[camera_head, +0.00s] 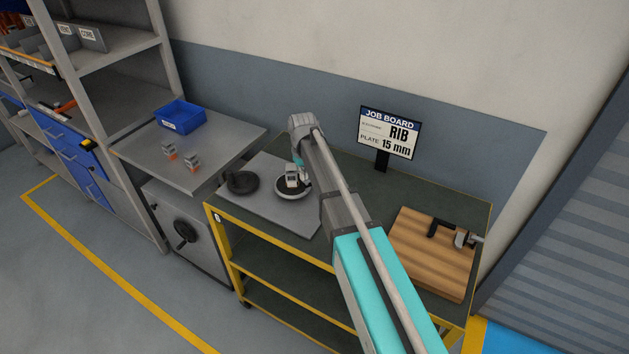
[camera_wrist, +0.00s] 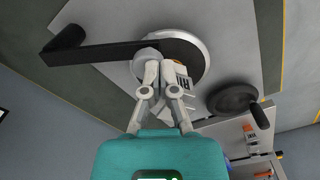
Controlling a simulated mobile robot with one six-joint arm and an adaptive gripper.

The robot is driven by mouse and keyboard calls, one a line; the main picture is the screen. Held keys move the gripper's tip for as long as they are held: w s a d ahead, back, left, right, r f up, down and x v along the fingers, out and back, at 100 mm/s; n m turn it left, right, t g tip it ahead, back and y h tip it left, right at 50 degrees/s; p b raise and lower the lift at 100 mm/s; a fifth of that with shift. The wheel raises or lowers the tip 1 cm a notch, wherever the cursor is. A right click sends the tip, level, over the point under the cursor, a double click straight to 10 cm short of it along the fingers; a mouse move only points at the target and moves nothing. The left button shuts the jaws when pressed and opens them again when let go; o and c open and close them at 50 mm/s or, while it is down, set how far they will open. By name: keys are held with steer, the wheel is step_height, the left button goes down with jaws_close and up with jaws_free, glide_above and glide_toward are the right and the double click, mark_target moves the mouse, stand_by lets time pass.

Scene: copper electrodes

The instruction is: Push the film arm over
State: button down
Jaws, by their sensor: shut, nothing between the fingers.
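A small grey block (camera_wrist: 182,78) is just right of the tips. In the head view the disc (camera_head: 291,196) is partly seen, and my arm hides the bar.
A black disc with a knob (camera_head: 241,182) stands left on the same plate. The side table holds a blue bin (camera_head: 180,117) and small blocks (camera_head: 192,160). A job board (camera_head: 388,133) stands behind. A wooden board (camera_head: 430,262) with a clamp lies right.

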steer(key=shift+s+d, duration=0.4)
steer(key=shift+d, duration=0.2)
steer(key=shift+s+d, duration=0.35)
steer(key=shift+d, duration=0.2)
steer(key=shift+r, duration=0.1)
stand_by(0.3)
steer(key=shift+r+p, duration=2.4)
steer(key=shift+p, duration=0.1)
steer(key=s+d+m, duration=0.1)
steer(key=s+d, duration=0.3)
steer(key=s, duration=0.3)
steer(key=s+d+f+m+b, duration=0.1)
steer(key=s+d, duration=0.3)
steer(key=s, duration=0.4)
steer(key=s+d+m, duration=0.3)
steer(key=s+d, duration=0.2)
steer(key=s, duration=0.2)
steer(key=shift+s+f+b, duration=0.25)
steer(key=shift+f+b, duration=0.05)
